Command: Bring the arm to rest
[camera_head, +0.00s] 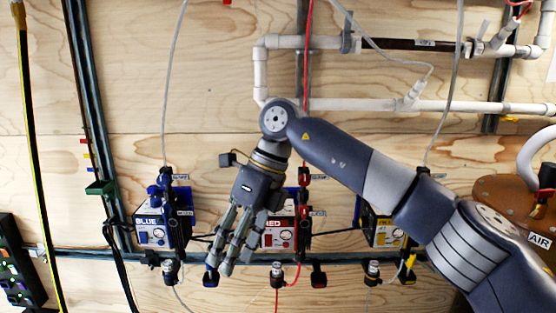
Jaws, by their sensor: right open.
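My right arm (375,180) comes in from the lower right and reaches across the panel to the middle. My right gripper (222,268) hangs down from it with its fingers apart and nothing visible between them. It shows in front of the gap between the blue filter unit (150,232) and the red filter unit (277,234). It hides the left part of the red unit. I cannot tell whether the fingers touch anything behind them. My left gripper is not in view.
A yellow filter unit (383,232) sits to the right, partly near my arm. White pipes (365,105) cross the upper wall. A dark rail (340,257) runs below the units. A brown AIR tank (515,200) stands at right, and a black box (18,268) at lower left.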

